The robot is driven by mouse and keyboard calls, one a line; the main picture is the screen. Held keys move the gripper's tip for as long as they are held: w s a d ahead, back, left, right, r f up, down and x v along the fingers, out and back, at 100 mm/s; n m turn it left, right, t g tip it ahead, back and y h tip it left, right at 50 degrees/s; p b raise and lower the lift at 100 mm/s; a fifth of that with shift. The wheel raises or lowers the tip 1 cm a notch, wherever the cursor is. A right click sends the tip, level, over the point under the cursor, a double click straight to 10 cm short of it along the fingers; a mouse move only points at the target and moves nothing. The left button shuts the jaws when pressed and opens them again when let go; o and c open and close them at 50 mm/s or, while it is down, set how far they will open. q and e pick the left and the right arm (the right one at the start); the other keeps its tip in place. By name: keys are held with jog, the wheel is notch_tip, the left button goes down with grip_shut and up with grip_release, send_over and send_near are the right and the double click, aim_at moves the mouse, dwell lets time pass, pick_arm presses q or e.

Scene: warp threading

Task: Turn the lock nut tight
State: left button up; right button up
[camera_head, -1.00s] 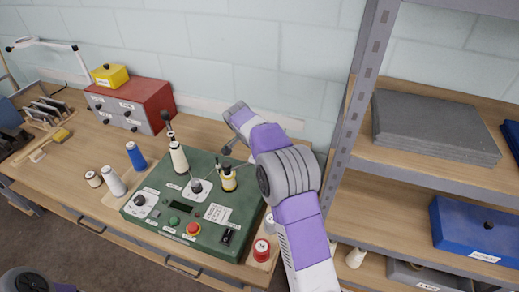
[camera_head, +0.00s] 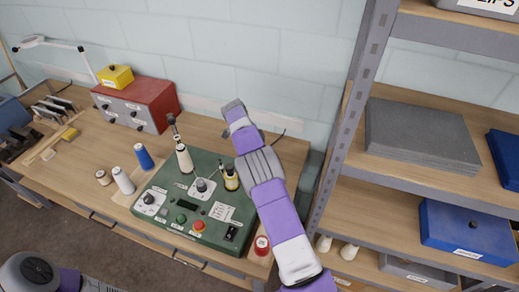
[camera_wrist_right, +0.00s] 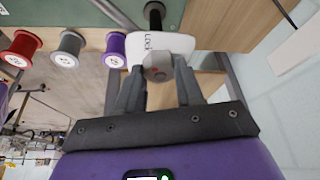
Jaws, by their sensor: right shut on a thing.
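The lock nut (camera_wrist_right: 157,73) is a small grey block with a reddish-brown centre in the right wrist view. My right gripper (camera_wrist_right: 159,80) is shut on it, with one dark finger on each side. A white plate (camera_wrist_right: 137,42) with partly hidden lettering, apparently "Lock", lies just behind the nut. A black rod (camera_wrist_right: 154,15) stands beyond it. In the head view my right arm reaches up along the right end of the green machine (camera_head: 180,205), and the nut and fingertips cannot be made out there.
Red (camera_wrist_right: 19,48), grey (camera_wrist_right: 69,47) and purple (camera_wrist_right: 115,48) spools stand beside the plate in the wrist view. In the head view, a yellow-and-black bottle (camera_head: 231,178) and a white cone (camera_head: 184,160) stand on the machine. A metal shelf (camera_head: 345,140) rises close on the right.

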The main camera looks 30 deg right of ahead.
jog(key=shift+m, duration=0.4)
jog(key=o, duration=1)
jog(key=shift+o, duration=0.2)
jog(key=shift+r, duration=0.1)
jog(key=p+v, duration=0.1)
jog(key=v, duration=0.6)
jog(key=shift+r+p, duration=0.15)
jog(key=shift+p, duration=0.15)
jog(key=shift+w, duration=0.1)
